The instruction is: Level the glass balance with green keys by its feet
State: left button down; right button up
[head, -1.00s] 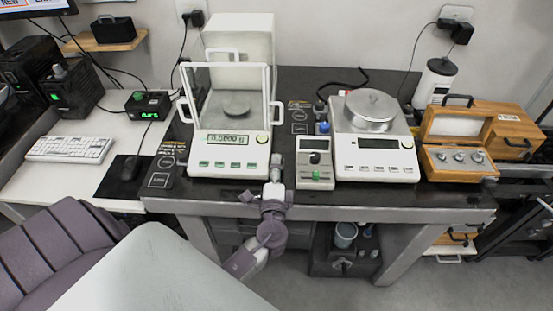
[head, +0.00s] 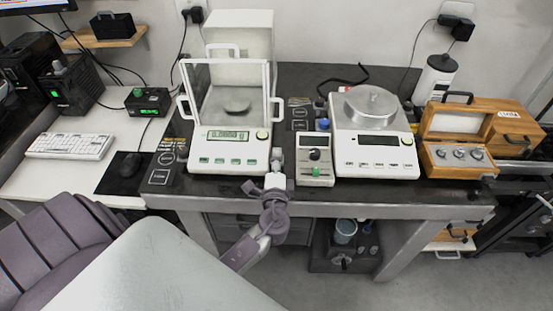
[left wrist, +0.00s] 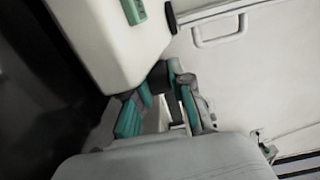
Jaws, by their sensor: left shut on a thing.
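The glass balance with green keys (head: 229,158) stands at the front of the dark bench, a weighing pan (head: 237,106) inside its glass shield. Its display is lit, but I cannot read the digits surely. My left gripper (head: 276,166) is at the balance's front right corner. In the left wrist view, my left gripper (left wrist: 161,88) is shut on a dark foot (left wrist: 158,76) under the corner of the white body (left wrist: 112,45). One green key (left wrist: 134,11) shows there. The other feet are hidden. My right gripper is not in view.
A keyboard (head: 69,146) and mouse (head: 130,163) lie left.

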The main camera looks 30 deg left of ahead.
pick_arm(q)
jog(key=n+g+y+b, duration=0.1)
jog(key=b, duration=0.1)
jog(key=n+g+y+b, duration=0.1)
jog(key=y+b, duration=0.1)
jog(key=shift+w+d+f+n, duration=0.2)
jog(key=shift+f+n, duration=0.1)
jog(key=shift+n, duration=0.1)
jog(key=shift+r+n+g+y+b, duration=0.25)
jog(key=shift+n+g+y, duration=0.2)
jog(key=shift+g, duration=0.25)
jog(key=shift+s, duration=0.1)
jog(key=c, duration=1)
grip_release()
jog(key=shift+c, duration=0.2)
jog(key=shift+s+d, duration=0.15)
jog(key=shift+d, duration=0.05)
jog(key=v, duration=0.7)
